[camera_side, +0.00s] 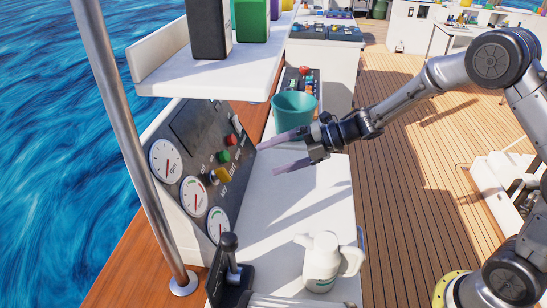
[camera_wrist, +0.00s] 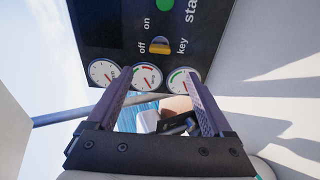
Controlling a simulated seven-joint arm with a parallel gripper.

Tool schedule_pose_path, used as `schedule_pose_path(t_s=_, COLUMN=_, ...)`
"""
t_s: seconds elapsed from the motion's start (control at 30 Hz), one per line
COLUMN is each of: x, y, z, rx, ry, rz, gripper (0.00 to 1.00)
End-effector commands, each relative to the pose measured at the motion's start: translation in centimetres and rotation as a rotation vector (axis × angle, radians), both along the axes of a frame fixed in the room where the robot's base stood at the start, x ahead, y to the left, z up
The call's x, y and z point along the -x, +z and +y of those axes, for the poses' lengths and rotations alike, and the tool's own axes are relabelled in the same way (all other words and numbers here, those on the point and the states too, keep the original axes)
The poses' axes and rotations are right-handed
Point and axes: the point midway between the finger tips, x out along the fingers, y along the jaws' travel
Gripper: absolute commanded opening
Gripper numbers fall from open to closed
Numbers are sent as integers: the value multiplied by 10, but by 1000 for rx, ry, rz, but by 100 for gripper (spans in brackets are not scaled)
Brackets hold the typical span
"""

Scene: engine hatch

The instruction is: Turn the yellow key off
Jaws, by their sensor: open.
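The yellow key (camera_side: 220,175) sits on the dark upright control panel (camera_side: 184,128), below a green and a red button. In the wrist view the key (camera_wrist: 159,46) shows near the top middle, with the labels "off", "on" and "key" around it. Its exact setting is hard to read. My gripper (camera_side: 266,158) is open and empty, to the right of the panel and apart from the key. In the wrist view its two fingers (camera_wrist: 160,88) stand wide apart, pointing toward the panel, with the key beyond their tips.
Several round gauges (camera_side: 166,160) line the panel. A teal bucket (camera_side: 292,112) stands behind my gripper. A shelf (camera_side: 205,66) with bottles overhangs the panel. A black lever (camera_side: 230,262) and a white jug (camera_side: 322,262) stand at the front. The white counter between is mostly clear.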

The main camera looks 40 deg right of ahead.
Motion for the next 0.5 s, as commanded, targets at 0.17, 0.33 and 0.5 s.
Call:
schedule_pose_path(t_s=0.17, x=-7, y=15, z=-9, rx=4, ry=-82, rz=2, gripper=85)
schedule_pose_path(t_s=0.33, x=-13, y=71, z=-53, rx=-34, ry=-438, rz=44, gripper=85)
schedule_pose_path(t_s=0.5, x=25, y=124, z=-114, rx=-189, ry=-896, rz=160, gripper=85)
